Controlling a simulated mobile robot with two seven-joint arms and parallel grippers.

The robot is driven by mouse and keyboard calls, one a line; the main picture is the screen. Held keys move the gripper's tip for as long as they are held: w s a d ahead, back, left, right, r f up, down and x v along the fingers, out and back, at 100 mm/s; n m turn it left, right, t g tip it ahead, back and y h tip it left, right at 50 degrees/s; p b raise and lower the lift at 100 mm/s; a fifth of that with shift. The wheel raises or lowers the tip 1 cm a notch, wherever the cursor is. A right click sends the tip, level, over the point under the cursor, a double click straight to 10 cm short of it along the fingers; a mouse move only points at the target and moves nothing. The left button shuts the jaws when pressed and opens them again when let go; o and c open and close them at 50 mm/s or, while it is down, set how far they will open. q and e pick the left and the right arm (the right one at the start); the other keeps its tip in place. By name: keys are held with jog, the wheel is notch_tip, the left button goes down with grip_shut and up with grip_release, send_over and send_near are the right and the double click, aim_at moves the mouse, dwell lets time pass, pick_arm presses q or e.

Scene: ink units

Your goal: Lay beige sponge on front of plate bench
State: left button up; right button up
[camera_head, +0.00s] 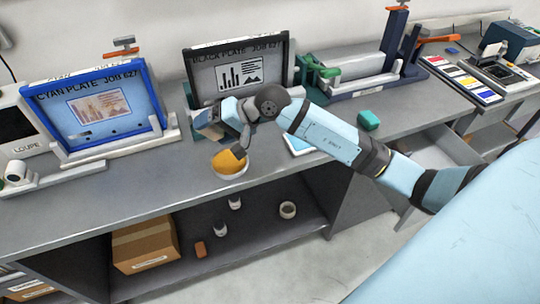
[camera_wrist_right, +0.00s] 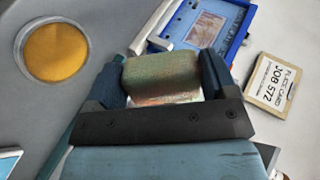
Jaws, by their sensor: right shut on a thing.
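My right gripper (camera_head: 205,122) is over the plate bench (camera_head: 190,178), between the cyan plate (camera_head: 105,107) and the black plate (camera_head: 238,72). In the right wrist view its fingers are shut on the beige sponge (camera_wrist_right: 162,72), which looks greenish-beige with a paler lower side. In the head view the sponge is hardly told from the gripper. It appears held above the bench top; the exact height cannot be told. My left gripper is not in view.
A round dish with orange content (camera_head: 230,163) stands near the front edge, below the gripper. A green block (camera_head: 368,120) lies on the right. The bench front left of the dish is clear. A box (camera_head: 145,245) and small items are on the shelf beneath.

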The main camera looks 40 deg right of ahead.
jog(key=d+g+h, duration=0.1)
jog(key=w+d+f+n+g+h+b, duration=0.1)
jog(key=g, duration=0.1)
jog(key=shift+d+h+b, duration=0.2)
jog(key=shift+h+b, duration=0.1)
jog(key=d+n+g+h+b, duration=0.1)
jog(key=d+g+h+b, duration=0.15)
jog(key=d, duration=0.25)
notch_tip(320, 180, up, 3)
jog(key=g+h+b, duration=0.1)
jog(key=g+h, duration=0.1)
jog(key=h, duration=0.2)
send_over(270, 157)
notch_tip(270, 157, down, 14)
jog(key=shift+r+p, duration=0.15)
jog(key=shift+p, duration=0.45)
jog(key=shift+f, duration=2.75)
jog(key=shift+f, duration=0.1)
jog(key=o, duration=0.9)
